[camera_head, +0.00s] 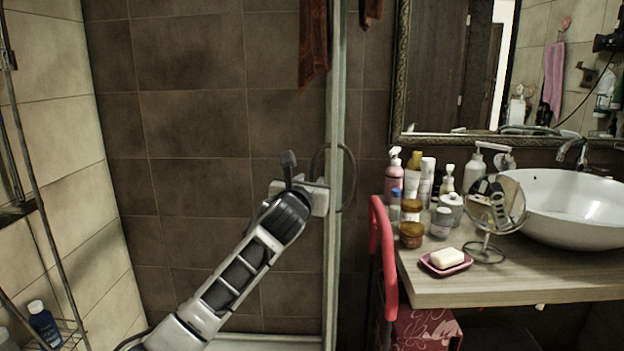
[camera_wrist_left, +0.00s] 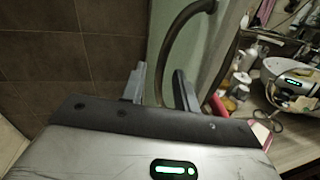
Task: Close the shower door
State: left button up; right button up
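The shower door shows as a narrow, pale upright edge (camera_head: 334,100) in the middle of the head view. A dark, curved handle (camera_head: 352,180) sits on it; the handle also shows large in the left wrist view (camera_wrist_left: 177,32). My left gripper (camera_head: 304,180) is at the door edge at handle height, partly hiding the handle's left side. In the left wrist view its two fingers (camera_wrist_left: 160,88) are apart. One side of the handle runs down toward the gap between them; I cannot tell whether they touch it. My right gripper is not in view.
Right of the door, a wooden counter (camera_head: 515,284) holds a white basin (camera_head: 575,205), several bottles, a round mirror (camera_head: 494,204) and a soap dish (camera_head: 445,263). A red chair-like frame (camera_head: 383,255) stands close to the door. Tiled walls bound the left side.

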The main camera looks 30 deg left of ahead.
pick_arm(q)
jog(key=shift+x, duration=1.4)
grip_shut()
jog(key=shift+d+f, duration=0.1)
